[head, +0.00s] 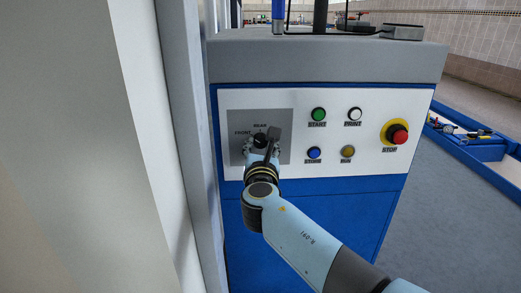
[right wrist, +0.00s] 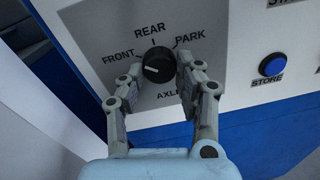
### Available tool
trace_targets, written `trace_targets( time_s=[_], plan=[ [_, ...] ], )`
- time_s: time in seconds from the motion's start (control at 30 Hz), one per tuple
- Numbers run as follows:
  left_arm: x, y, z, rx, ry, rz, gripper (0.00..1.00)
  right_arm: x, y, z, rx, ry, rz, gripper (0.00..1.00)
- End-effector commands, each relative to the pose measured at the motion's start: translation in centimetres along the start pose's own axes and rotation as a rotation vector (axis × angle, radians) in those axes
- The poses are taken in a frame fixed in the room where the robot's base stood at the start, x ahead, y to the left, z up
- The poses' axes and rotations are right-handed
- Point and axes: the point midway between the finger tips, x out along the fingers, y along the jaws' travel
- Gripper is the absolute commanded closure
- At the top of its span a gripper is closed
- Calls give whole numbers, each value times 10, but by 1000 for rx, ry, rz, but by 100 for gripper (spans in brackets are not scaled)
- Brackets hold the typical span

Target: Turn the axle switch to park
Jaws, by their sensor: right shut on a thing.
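The axle switch is a round black knob (right wrist: 158,65) with a white mark. It sits among the labels FRONT, REAR and PARK, and the mark points left, toward the FRONT side. In the head view the knob (head: 260,137) is partly hidden by my right gripper (head: 262,147). In the right wrist view my right gripper (right wrist: 161,68) has one finger on each side of the knob and is shut on it. The PARK label (right wrist: 190,38) is at the knob's upper right. My left gripper is not in view.
Right of the switch are a green START button (head: 318,114), a white PRINT button (head: 355,114), a blue STORE button (head: 314,153) and a yellow button (head: 347,151). A red STOP button (head: 397,134) is farther right. A pale wall (head: 130,150) stands close on the left.

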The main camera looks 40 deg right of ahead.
Motion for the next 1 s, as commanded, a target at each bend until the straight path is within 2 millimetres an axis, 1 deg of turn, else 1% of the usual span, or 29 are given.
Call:
trace_targets(
  time_s=[0.03, 1.0],
  plan=[
    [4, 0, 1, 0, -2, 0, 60, 0, 0, -1, 35, 0, 0, 98],
    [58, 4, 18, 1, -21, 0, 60, 0, 0, -1, 945, 45, -3, 98]
  ],
)
